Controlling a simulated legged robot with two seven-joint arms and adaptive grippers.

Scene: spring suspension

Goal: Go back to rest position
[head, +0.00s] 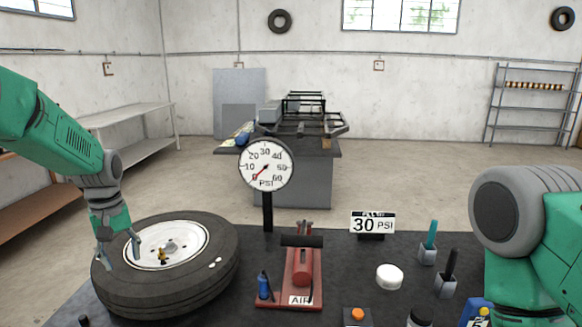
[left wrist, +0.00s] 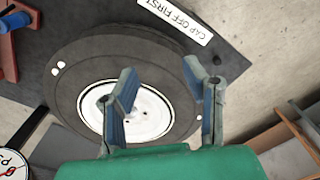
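My left gripper (head: 120,250) hangs over the left part of the tire's white rim, pointing down. In the left wrist view its two fingers (left wrist: 160,72) are spread apart with nothing between them. The black tire (head: 215,270) lies flat on the dark table mat, with a white rim (head: 192,235) and a small brass-coloured piece (head: 162,256) near its middle. The tire also shows in the left wrist view (left wrist: 75,95). My right arm comes in at the right edge; its gripper is out of view.
A pressure gauge (head: 266,165) stands behind the red air pump (head: 303,270). A "30 PSI" sign (head: 373,223), a white round piece (head: 390,276), and teal-handled (head: 431,236) and black-handled (head: 451,265) tools in holders stand at right. A "CAP OFF FIRST" sign (left wrist: 177,18) lies by the tire.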

